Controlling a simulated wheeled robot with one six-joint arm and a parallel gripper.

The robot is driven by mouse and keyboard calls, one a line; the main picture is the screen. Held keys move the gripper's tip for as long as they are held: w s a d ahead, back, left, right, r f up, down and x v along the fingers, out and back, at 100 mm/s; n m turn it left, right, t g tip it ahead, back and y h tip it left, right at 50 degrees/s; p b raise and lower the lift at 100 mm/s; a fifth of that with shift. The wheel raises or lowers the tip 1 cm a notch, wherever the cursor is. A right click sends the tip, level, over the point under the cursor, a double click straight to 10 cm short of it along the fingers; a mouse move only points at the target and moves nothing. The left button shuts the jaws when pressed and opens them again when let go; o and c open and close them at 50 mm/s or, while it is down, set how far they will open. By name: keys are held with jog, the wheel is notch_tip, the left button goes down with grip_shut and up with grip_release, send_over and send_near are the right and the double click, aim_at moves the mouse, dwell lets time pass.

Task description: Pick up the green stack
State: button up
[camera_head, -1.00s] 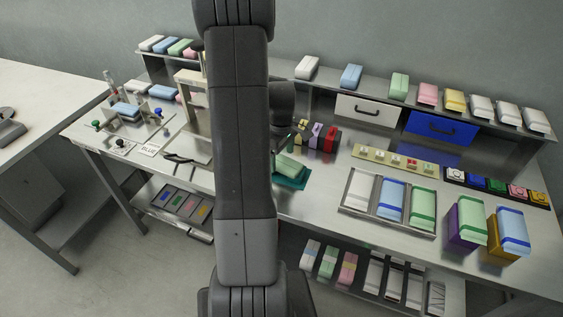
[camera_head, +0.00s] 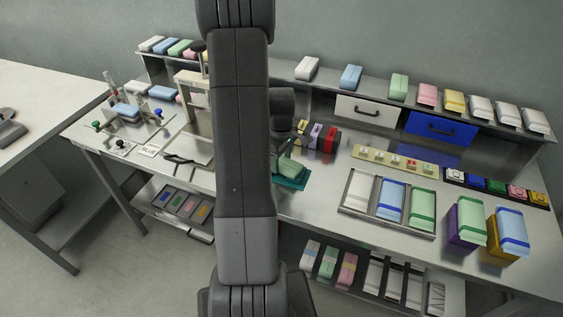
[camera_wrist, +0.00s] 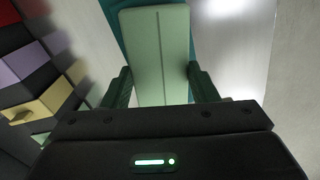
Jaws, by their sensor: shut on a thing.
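The green stack (camera_wrist: 162,60) is pale green with a lengthwise seam. In the wrist view it lies between the two fingers of my gripper (camera_wrist: 162,88), which is shut on its sides. In the head view the green stack (camera_head: 290,168) sits at a teal tray (camera_head: 292,184) on the bench, just right of my arm. The teal tray also shows behind the stack in the wrist view (camera_wrist: 117,7). My arm hides part of the stack and most of the gripper in the head view. I cannot tell whether the stack is clear of the tray.
Yellow, purple and red blocks (camera_head: 322,137) stand just behind the tray. A metal tray (camera_head: 388,234) with white, blue and green packs is to the right. A shelf (camera_head: 450,112) with packs and drawers runs along the back. The bench between has some free room.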

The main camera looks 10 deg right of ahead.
aim_at(282, 162)
notch_tip(282, 162, up, 10)
jog(key=b, duration=0.1)
dwell(0.4)
jog(key=shift+s+f, duration=0.1)
